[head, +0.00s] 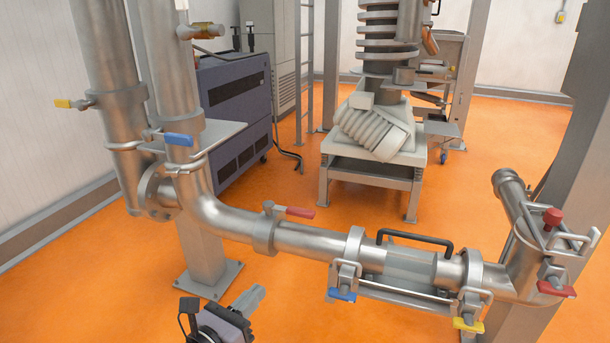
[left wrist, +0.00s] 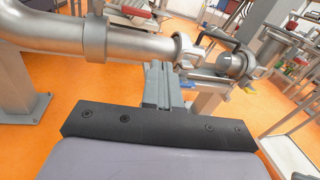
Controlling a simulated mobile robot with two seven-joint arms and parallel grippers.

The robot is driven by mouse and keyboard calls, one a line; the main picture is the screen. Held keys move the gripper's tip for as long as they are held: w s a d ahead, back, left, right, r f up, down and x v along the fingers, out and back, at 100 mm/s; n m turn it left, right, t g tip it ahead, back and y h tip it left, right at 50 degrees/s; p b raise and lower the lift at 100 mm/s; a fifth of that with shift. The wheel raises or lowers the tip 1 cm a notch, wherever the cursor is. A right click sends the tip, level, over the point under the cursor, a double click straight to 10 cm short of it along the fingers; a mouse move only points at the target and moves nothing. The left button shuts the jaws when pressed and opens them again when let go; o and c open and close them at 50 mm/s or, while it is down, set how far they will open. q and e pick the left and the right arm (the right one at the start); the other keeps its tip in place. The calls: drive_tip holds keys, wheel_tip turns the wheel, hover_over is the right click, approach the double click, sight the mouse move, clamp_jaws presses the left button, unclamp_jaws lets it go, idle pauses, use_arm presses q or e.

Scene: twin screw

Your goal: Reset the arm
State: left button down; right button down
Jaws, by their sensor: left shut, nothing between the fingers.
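My left gripper (head: 256,292) shows at the bottom of the head view, left of centre, in front of and below the steel pipe (head: 300,238). In the left wrist view my left gripper (left wrist: 161,70) points ahead with its fingers together and nothing between them. The pipe (left wrist: 50,30) runs across the upper left there, and the fingertips appear close to it; I cannot tell the exact gap. My right gripper is in neither view.
The pipework has a red-handled valve (head: 300,212), a blue clamp handle (head: 342,294), a yellow clamp handle (head: 467,325) and a black bar handle (head: 414,240). A steel post (head: 200,245) stands behind my gripper. The orange floor (head: 90,300) is open at left.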

use_arm(q)
drive_tip(key=s+a+f+m+g+y+p, duration=0.1)
drive_tip(key=s+a+f+m+y+p, duration=0.1)
drive_tip(key=s+m, duration=0.5)
drive_tip(key=s+a+f+m+g+y+p, duration=0.2)
drive_tip(key=s+m, duration=0.5)
drive_tip(key=m, duration=0.8)
drive_tip(key=s+a+f+m+g+y+p, duration=0.2)
drive_tip(key=s+m, duration=0.6)
drive_tip(key=m, duration=0.4)
wheel_tip(320, 180, down, 3)
drive_tip(key=shift+a+r+p, duration=0.2)
drive_tip(key=shift+a+p, duration=0.15)
drive_tip(key=shift+p, duration=0.3)
drive_tip(key=shift+s, duration=0.1)
